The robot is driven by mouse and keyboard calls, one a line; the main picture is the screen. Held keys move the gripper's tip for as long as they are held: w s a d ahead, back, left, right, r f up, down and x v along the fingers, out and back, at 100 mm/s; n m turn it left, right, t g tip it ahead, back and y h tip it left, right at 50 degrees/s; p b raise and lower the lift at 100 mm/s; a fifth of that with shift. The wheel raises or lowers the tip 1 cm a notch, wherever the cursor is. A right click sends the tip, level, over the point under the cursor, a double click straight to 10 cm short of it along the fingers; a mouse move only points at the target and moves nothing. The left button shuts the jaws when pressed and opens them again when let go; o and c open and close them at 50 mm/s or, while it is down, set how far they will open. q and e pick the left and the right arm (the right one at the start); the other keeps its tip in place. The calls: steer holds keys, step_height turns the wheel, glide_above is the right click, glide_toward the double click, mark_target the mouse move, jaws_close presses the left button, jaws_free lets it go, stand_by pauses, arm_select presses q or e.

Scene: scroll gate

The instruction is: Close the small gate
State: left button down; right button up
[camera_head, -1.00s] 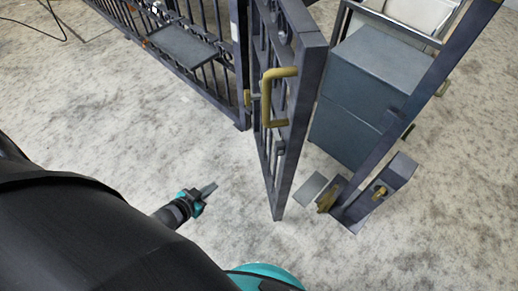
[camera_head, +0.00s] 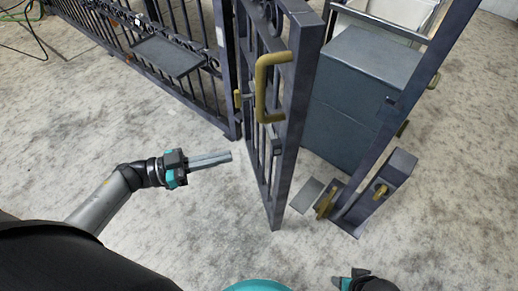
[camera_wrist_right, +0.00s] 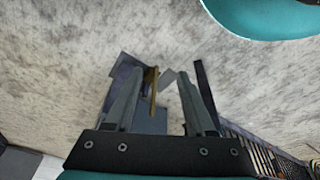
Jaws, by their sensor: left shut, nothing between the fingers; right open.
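The small gate (camera_head: 287,110) is a dark metal barred leaf with a brass pull handle (camera_head: 268,88). It stands swung open, edge towards me, with a gap between its free edge and the latch post (camera_head: 378,190) on the right. My left gripper (camera_head: 228,156) is shut and empty, left of the gate and apart from it. My right gripper (camera_head: 350,280) shows only partly at the bottom edge in the head view. In the right wrist view, its fingers (camera_wrist_right: 158,100) are apart with nothing held; the post and a brass part lie beyond them.
A dark fence (camera_head: 140,40) with a small shelf (camera_head: 168,56) runs along the upper left. A blue-grey box (camera_head: 352,95) stands behind the gate. A flat grey plate (camera_head: 306,195) lies by the post. The floor in front is clear.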

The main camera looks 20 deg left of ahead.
mark_target(273, 147)
arm_select(q)
steer(key=b+x, duration=0.2)
steer(key=x, duration=0.7)
steer(key=shift+w+d, duration=0.15)
steer(key=shift+d, duration=0.05)
arm_select(e)
steer(key=shift+t, duration=0.4)
steer(key=shift+w+a+r, duration=0.1)
steer(key=shift+w+r, duration=0.2)
steer(key=shift+r, duration=0.5)
steer(key=shift+w+r, duration=0.3)
steer(key=shift+r, duration=0.5)
steer(key=shift+w+a+r, duration=0.1)
steer(key=shift+w+r, duration=0.2)
steer(key=shift+r, duration=0.5)
arm_select(q)
steer(key=shift+d, duration=0.1)
arm_select(e)
steer(key=shift+d, duration=0.1)
